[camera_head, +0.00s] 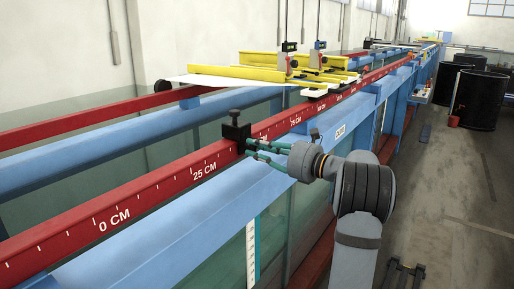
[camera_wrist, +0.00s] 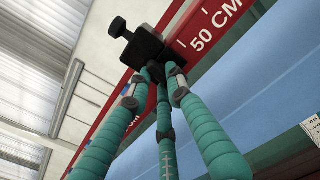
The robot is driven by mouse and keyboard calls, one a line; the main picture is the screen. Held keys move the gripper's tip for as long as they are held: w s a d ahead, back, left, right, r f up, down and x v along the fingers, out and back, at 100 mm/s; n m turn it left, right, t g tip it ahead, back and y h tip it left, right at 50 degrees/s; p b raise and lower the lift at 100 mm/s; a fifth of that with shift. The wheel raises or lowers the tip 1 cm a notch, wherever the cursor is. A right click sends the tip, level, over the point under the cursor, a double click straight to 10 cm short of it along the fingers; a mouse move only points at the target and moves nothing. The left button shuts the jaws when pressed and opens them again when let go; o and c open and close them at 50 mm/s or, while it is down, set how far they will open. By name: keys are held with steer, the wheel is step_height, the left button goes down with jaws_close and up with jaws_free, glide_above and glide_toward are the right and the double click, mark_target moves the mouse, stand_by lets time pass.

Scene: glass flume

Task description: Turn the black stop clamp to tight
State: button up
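The black stop clamp (camera_head: 237,131) sits on the red scale rail, just past the 25 CM mark in the head view. A small black knob on a stem stands up from its top. In the wrist view the clamp (camera_wrist: 147,48) is at the top, with its knob tilted to the left. My gripper (camera_head: 249,148) has teal fingers that reach to the clamp's near side, at its lower part. In the wrist view the fingertips (camera_wrist: 157,72) converge at the clamp's lower edge.
The red rail (camera_head: 150,189) with white centimetre marks runs along the glass flume's blue frame (camera_head: 180,235). A yellow and white carriage (camera_head: 235,77) with two upright gauges stands farther along the rails. Black barrels (camera_head: 480,98) stand on the floor at right. The aisle is mostly clear.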

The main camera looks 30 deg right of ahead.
steer(key=o, duration=0.5)
steer(key=v, duration=1.2)
steer(key=shift+w, duration=0.1)
